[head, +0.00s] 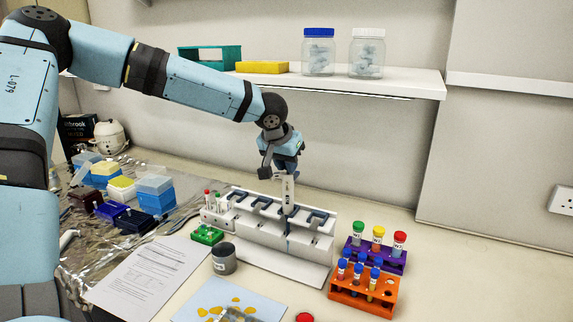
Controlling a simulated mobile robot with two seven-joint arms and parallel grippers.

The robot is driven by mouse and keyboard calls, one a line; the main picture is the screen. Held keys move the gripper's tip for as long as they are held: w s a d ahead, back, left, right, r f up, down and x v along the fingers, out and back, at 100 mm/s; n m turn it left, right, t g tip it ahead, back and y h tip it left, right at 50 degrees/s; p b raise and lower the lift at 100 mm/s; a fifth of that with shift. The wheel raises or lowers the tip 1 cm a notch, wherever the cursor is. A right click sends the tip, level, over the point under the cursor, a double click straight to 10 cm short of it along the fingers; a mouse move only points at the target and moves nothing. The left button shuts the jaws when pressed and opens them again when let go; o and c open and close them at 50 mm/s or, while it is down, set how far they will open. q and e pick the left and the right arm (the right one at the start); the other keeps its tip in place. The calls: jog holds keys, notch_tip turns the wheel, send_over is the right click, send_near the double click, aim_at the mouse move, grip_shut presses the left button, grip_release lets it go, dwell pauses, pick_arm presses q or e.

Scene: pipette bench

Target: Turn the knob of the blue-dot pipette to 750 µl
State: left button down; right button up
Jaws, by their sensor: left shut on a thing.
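A white pipette stand (262,238) is in the middle of the bench in the head view, with several grey-blue holders along its top. My left gripper (288,205) reaches down to the middle of the stand from above. It is shut on the top of a pipette (288,228) there, at its knob. The fingers hide most of the knob. The blue dot and the volume reading are too small or hidden to make out. My right gripper is not in view.
An orange rack (352,300) and a purple rack (392,264) with capped tubes stand at the right. A grey cup (224,258), a green rack (207,235) and a printed sheet (145,270) lie in front left. A shelf (420,84) with jars (318,52) runs above.

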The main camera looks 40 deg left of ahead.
pick_arm(q)
jog(key=shift+f+n+y+b, duration=0.1)
jog(key=shift+n+y+b, duration=0.3)
jog(key=shift+n+b, duration=0.45)
jog(key=c, duration=1.2)
grip_release()
jog(key=shift+d, duration=0.1)
jog(key=p+v, duration=0.5)
jog(key=v, duration=0.2)
jog(key=shift+w+r, duration=0.2)
jog(key=shift+w, duration=0.05)
